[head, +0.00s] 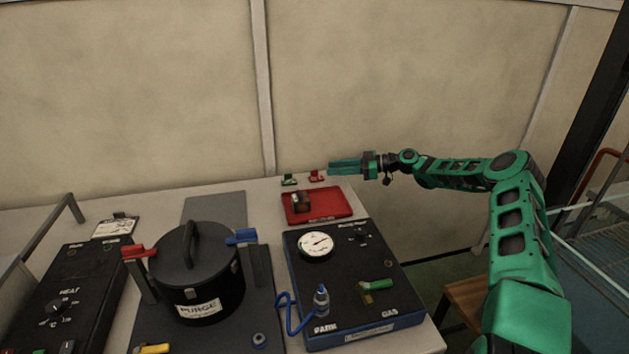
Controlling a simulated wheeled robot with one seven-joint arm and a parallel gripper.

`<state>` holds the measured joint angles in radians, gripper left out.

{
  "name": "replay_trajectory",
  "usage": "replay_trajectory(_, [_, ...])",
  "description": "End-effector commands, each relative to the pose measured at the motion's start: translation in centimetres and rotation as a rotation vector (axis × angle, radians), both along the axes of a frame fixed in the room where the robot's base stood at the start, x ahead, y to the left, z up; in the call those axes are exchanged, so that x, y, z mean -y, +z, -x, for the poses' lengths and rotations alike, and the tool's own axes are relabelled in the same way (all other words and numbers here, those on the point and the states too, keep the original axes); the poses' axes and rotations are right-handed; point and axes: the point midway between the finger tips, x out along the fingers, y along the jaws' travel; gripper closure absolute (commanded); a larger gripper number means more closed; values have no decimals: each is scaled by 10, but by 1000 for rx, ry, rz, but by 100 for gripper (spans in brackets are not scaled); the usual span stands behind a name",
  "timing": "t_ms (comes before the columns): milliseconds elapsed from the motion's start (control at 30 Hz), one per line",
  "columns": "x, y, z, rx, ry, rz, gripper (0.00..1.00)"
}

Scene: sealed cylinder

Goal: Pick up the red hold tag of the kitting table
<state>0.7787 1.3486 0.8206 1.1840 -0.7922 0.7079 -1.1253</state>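A small red tag (317,176) stands at the back of the table (262,194), just behind the red tray. A similar small green tag (289,180) stands to its left. My green gripper (330,168) reaches in from the right, level, with its fingers pointing left. Its fingertips appear just right of the red tag in the picture. I cannot tell the depth between them, or whether the fingers are apart. No held object shows.
The red tray (332,208) holds a small dark object (301,202). In front are a dark gauge panel (346,268) with valve handles and a black lidded pot (205,280) marked PURGE. A heat control box (66,300) stands at left. The wall is close behind the table.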

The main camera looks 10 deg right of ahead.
Motion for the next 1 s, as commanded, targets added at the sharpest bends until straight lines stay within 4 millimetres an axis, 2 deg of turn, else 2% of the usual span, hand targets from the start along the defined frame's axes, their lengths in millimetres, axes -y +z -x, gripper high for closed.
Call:
replay_trajectory(300, [-38,-12,-13,1,3,-1,68])
replay_trajectory(567, [-43,-14,-16,1,1,0,68])
replay_trajectory(600, [-43,-14,-16,1,1,0,70])
replay_trajectory(733, [-43,-14,-16,1,1,0,100])
replay_trajectory(1000, [-43,-14,-16,1,1,0,100])
